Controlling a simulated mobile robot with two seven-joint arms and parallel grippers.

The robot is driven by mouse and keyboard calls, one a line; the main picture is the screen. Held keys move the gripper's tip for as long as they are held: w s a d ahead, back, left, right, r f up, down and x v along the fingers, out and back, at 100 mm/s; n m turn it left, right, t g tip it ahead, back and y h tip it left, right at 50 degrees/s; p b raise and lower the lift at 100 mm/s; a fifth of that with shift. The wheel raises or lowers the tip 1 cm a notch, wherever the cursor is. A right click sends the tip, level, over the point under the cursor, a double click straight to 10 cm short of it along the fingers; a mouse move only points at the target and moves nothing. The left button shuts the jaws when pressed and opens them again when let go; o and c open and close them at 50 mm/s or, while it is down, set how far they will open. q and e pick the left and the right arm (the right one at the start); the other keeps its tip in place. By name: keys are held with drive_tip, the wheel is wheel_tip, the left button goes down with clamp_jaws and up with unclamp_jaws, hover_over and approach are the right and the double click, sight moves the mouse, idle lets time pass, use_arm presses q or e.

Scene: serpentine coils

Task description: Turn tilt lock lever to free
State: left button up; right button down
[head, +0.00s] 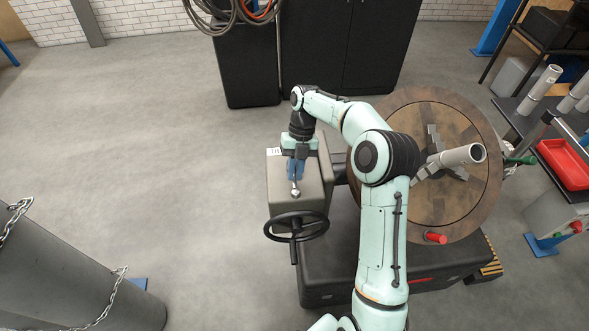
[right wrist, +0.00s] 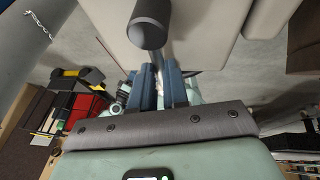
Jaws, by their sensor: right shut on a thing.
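The tilt lock lever (head: 296,190) stands on top of the grey machine housing (head: 310,192), and its end shows just in front of my right gripper (head: 295,170). The two blue fingers of my right gripper (right wrist: 159,88) are shut on the rod below the knob. The lever's base and part of the label on the housing are hidden by my gripper. My left gripper is not in view.
A black handwheel (head: 296,226) sits on the front of the housing. A large round brown table (head: 480,195) with a pale pipe (head: 462,155) is to the right. A red knob (head: 435,237) is at its front. Open floor lies left of the machine.

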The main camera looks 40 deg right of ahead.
drive_tip(key=shift+r, duration=0.1)
drive_tip(key=c, duration=1.1)
unclamp_jaws()
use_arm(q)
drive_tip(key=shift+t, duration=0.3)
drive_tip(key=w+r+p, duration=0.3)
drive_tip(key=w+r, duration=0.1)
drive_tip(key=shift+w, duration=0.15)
use_arm(e)
drive_tip(key=v, duration=1.3)
drive_tip(key=shift+d+r, duration=0.1)
drive_tip(key=shift+d, duration=0.05)
drive_tip(key=shift+w, duration=0.15)
